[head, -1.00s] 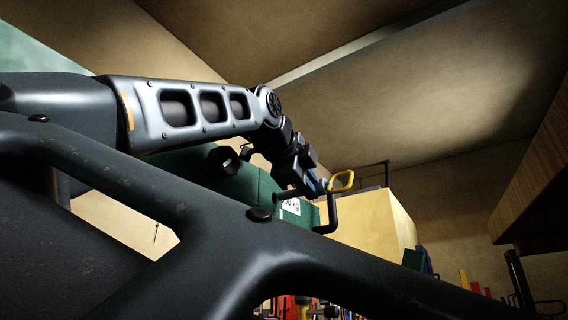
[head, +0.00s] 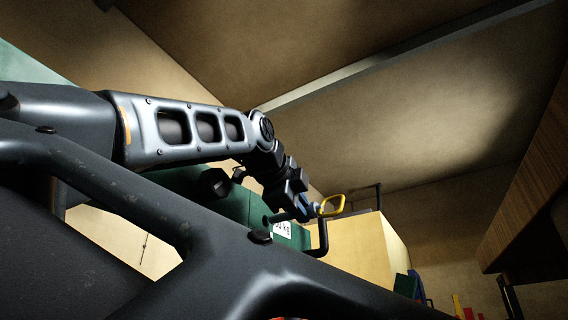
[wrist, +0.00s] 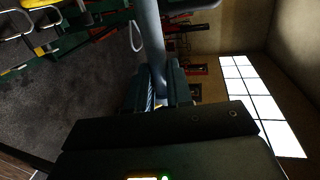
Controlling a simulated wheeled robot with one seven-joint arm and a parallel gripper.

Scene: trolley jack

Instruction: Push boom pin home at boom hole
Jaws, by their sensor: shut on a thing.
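My gripper (head: 304,208) is small and far off in the head view, at the end of my arm, right of centre. In the wrist view its jaws (wrist: 158,88) are closed around a grey rod, which I take to be the boom pin (wrist: 151,35). The rod runs up out of the jaws and bends right near the top edge. In the head view a short dark rod (head: 284,216) sticks out left of the jaws, and a yellow loop (head: 332,205) shows just right of them. I cannot make out the boom hole or how deep the pin sits.
A green block with a white weight label (head: 282,229) is behind the gripper. A tan box (head: 362,243) stands to the right. A wooden overhang (head: 525,195) is at far right.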

